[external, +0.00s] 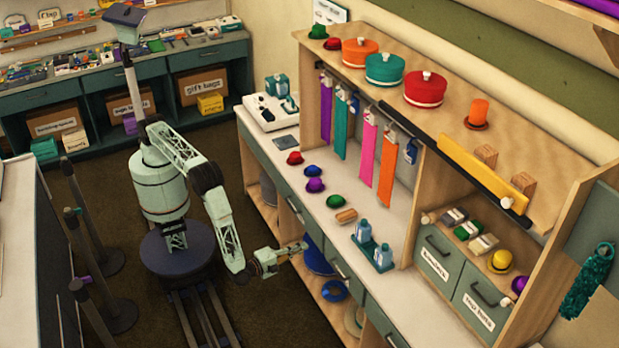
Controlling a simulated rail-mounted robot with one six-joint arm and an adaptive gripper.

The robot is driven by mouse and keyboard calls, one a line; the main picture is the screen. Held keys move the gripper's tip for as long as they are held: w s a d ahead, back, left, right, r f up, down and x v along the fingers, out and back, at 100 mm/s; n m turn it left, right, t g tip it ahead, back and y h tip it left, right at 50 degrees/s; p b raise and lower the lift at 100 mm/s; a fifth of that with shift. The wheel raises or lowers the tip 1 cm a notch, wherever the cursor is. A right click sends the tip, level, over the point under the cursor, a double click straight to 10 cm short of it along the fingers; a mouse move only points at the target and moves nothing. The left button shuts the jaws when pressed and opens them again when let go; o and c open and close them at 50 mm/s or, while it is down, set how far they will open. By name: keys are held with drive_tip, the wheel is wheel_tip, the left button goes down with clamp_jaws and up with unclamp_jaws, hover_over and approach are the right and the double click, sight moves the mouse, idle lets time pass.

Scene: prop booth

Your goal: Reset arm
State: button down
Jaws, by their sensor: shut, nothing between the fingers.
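My arm stands on its rail in the aisle, left of the long counter. My arm bends over at the elbow and reaches down and to the right. My gripper (300,247) is beside the counter's front edge, around the height of the drawers. It is small in the picture; its fingers are shut and hold nothing. It looks apart from the small hats and bottles on the counter. I cannot tell whether it touches the counter front.
Blue round items (334,291) lie on the shelf below. Black posts (87,230) stand at the left. The aisle floor between is clear.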

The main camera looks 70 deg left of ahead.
drive_tip(key=w+a+r+n+g+y, duration=0.3)
drive_tip(key=w+a+r, duration=0.3)
drive_tip(key=a+r, duration=0.45)
drive_tip(key=w+a+r+n+g+y, duration=0.2)
drive_tip(key=w+a+r+y, duration=0.1)
drive_tip(key=w+a+r, duration=0.55)
drive_tip(key=s+a+r+n+g, duration=0.1)
drive_tip(key=a+r+g, duration=0.1)
drive_tip(key=a+r, duration=0.5)
drive_tip(key=a+r+n+g, duration=0.2)
drive_tip(key=a+r+g, duration=0.15)
drive_tip(key=a, duration=0.75)
drive_tip(key=s+a+r+n+g, duration=0.1)
drive_tip(key=a+r, duration=0.5)
drive_tip(key=a, duration=0.3)
drive_tip(key=s+a+r+n+g+h, duration=0.2)
drive_tip(key=s+a+r, duration=0.5)
drive_tip(key=a, duration=0.4)
drive_tip(key=s+a+r+n+g+h, duration=0.1)
drive_tip(key=s+a+r+n+g, duration=0.2)
drive_tip(key=s+a, duration=0.75)
drive_tip(key=s+a+r+n+t+h, duration=0.1)
drive_tip(key=s+a+r+h, duration=0.1)
drive_tip(key=s, duration=0.9)
drive_tip(key=s+a+r+n+t+h, duration=0.1)
drive_tip(key=s+a, duration=0.4)
drive_tip(key=s, duration=0.6)
drive_tip(key=shift+r+t+h, duration=0.55)
drive_tip(key=shift+r+h, duration=0.4)
drive_tip(key=shift+h, duration=0.45)
